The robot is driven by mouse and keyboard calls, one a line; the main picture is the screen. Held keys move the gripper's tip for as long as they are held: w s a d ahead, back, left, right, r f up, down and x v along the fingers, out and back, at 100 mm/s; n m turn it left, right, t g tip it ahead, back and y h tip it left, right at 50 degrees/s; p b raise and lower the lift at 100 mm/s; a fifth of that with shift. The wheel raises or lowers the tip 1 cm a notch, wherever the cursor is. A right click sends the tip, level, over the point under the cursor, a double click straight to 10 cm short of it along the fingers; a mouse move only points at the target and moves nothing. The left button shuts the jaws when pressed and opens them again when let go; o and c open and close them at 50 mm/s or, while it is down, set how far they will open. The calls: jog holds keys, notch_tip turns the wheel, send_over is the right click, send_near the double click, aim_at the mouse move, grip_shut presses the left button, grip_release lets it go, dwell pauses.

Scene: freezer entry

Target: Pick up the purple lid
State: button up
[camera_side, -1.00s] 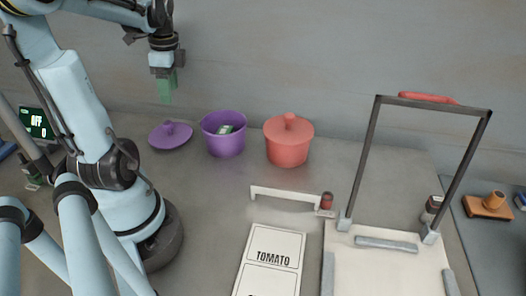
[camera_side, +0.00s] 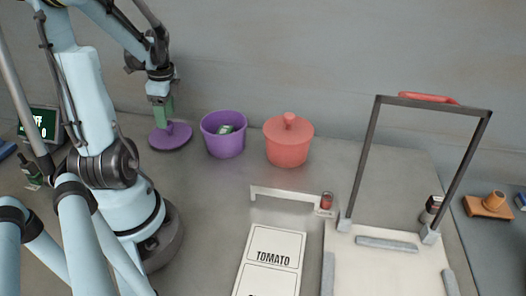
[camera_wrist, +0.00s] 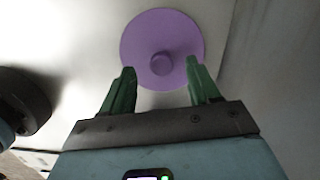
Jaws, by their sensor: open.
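The purple lid (camera_side: 178,139) lies flat on the counter at the left, next to the purple pot. Its round knob faces up. In the wrist view the purple lid (camera_wrist: 160,32) is ahead of my gripper (camera_wrist: 162,80), with its knob near the middle, between the lines of the two green fingers. My gripper (camera_side: 163,118) points down just above the lid in the side view, open and empty. The side view does not show clearly whether a fingertip touches the lid.
The purple pot (camera_side: 223,146) is open, with a small item inside. A red lidded pot (camera_side: 289,146) stands to its right. A white bar (camera_side: 284,193), a TOMATO card (camera_side: 272,262) and a framed box (camera_side: 385,270) are nearer the front. A wall runs behind.

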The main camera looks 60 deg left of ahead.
aim_at(169, 130)
jog(key=shift+a+f, duration=0.1)
jog(key=shift+f, duration=2.05)
jog(key=c, duration=1.1)
